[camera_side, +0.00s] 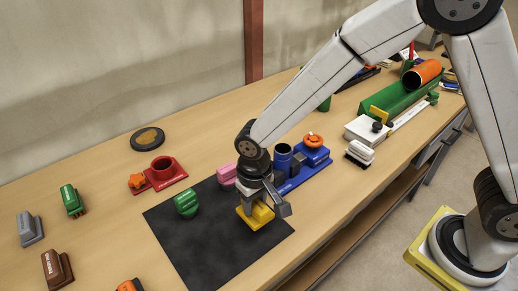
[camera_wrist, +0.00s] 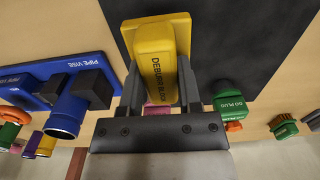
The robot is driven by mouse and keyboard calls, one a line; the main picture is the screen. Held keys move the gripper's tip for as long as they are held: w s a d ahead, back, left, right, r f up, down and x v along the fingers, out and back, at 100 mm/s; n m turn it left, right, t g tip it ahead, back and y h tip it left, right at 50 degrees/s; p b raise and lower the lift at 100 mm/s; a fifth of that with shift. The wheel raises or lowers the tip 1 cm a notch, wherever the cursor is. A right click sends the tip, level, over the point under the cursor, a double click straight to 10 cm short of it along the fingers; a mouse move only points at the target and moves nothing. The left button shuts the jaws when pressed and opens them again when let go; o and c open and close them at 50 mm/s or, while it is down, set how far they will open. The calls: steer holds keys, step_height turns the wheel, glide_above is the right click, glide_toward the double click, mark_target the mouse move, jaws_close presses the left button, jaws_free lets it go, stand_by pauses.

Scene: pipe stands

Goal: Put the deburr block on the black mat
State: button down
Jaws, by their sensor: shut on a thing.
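The yellow deburr block (camera_side: 256,217) is between the fingers of my gripper (camera_side: 266,203), which is shut on it. It is at the right part of the black mat (camera_side: 190,250), near the mat's front right edge. I cannot tell whether the block touches the mat or hangs just above it. In the wrist view the deburr block (camera_wrist: 155,65) shows its printed label, with a finger of my gripper (camera_wrist: 162,92) on each side. The black mat (camera_wrist: 255,40) fills the upper right there.
A green plug (camera_side: 186,204) and a pink object (camera_side: 226,174) stand on the mat. A blue pipe vise (camera_side: 305,165) is close behind on the right. A red fixture (camera_side: 160,174) sits left, beyond the mat. The mat's front left area is clear.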

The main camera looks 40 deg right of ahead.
steer(key=shift+w+a+f, duration=0.1)
steer(key=shift+w+f, duration=0.15)
steer(key=shift+f, duration=0.1)
steer(key=shift+w, duration=0.1)
steer(key=shift+w+a+f, duration=0.1)
steer(key=shift+w+f, duration=0.05)
steer(key=shift+f, duration=1.65)
steer(key=shift+f, duration=0.1)
steer(key=shift+c, duration=1.4)
jaws_free()
steer(key=shift+r, duration=6.1)
